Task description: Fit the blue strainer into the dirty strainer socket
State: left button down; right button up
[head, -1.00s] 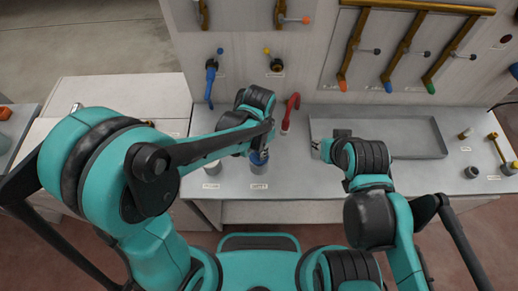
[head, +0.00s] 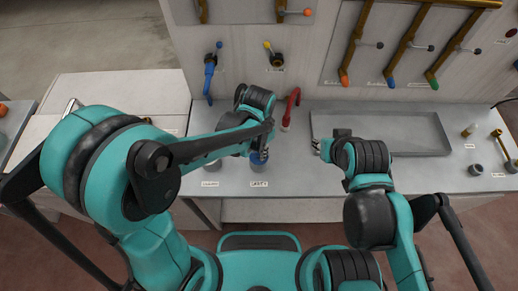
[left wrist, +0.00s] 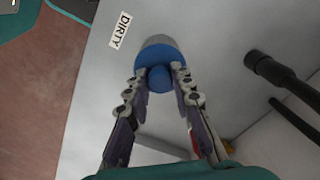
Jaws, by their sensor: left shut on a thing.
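The blue strainer (head: 259,158) has a round blue top with a knob; it also shows in the left wrist view (left wrist: 158,76). It sits at the mouth of a grey cylindrical socket (head: 257,168) beside the "DIRTY" label; the socket's grey rim (left wrist: 158,40) shows past the strainer in the wrist view. I cannot tell how deep the strainer sits. My left gripper (left wrist: 160,80) is shut on the strainer, one finger on each side. My right gripper (head: 320,147) is over the left edge of the tray, its finger opening unclear.
A second grey socket (head: 212,167) stands left of the dirty one. A red-handled valve (head: 291,108) is behind my left gripper. An empty grey tray (head: 415,128) lies to the right. Blue (head: 210,80) and yellow (head: 274,55) handles are on the back wall.

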pick_arm(q)
jog(key=shift+f, duration=0.2)
jog(key=c, duration=1.2)
grip_release()
jog(key=shift+r, duration=0.1)
notch_tip(320, 180, up, 12)
jog(key=shift+a, duration=0.1)
